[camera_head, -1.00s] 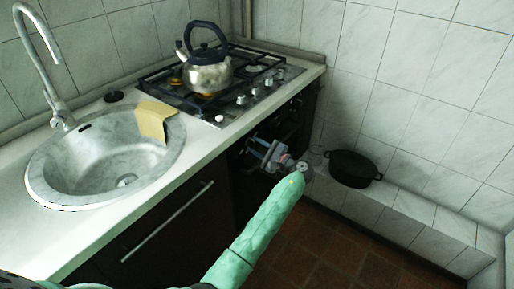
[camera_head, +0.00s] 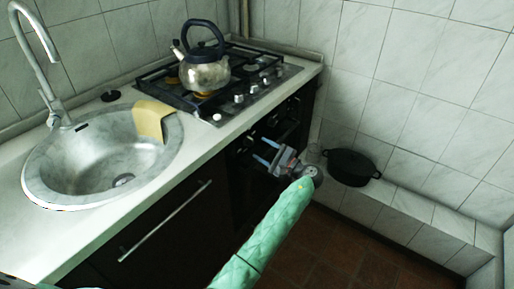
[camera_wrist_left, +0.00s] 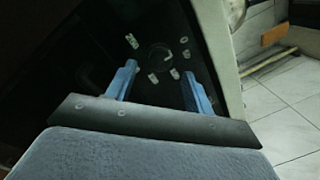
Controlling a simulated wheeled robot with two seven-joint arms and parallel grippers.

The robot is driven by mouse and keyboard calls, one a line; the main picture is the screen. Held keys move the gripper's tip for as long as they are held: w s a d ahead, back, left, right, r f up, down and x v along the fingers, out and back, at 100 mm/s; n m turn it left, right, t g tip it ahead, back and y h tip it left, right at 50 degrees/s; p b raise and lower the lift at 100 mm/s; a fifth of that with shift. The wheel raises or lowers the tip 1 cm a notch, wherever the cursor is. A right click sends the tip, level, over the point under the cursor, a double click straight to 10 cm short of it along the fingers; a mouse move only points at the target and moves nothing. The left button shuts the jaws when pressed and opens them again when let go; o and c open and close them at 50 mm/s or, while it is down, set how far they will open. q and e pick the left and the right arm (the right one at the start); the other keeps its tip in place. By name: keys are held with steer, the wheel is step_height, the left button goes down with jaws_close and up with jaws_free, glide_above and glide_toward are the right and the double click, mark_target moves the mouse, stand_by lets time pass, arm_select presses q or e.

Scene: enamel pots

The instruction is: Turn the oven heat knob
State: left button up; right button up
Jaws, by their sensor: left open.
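The dark oven front (camera_head: 240,172) is below the hob, under the counter. In the left wrist view a dark round knob (camera_wrist_left: 160,57) shows faintly on a black panel, with several small white marks around it. My left gripper (camera_head: 262,150) is open in front of the oven front. In the left wrist view the blue fingers of the left gripper (camera_wrist_left: 159,68) point at the panel, one on each side of the knob in the picture. I cannot tell whether they touch it. In the head view the knob cannot be made out. My right gripper is not in view.
A kettle (camera_head: 205,72) stands on the gas hob (camera_head: 157,93), which has its own small knobs (camera_head: 239,98) along the front edge. A black pot (camera_head: 351,168) stands on the tiled ledge at right. A round sink (camera_head: 45,190) holds a yellow cloth (camera_head: 150,118) at its rim.

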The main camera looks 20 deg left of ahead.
arm_select(q)
steer(key=v, duration=0.3)
steer(key=shift+s+d, duration=0.1)
steer(key=shift+d, duration=0.2)
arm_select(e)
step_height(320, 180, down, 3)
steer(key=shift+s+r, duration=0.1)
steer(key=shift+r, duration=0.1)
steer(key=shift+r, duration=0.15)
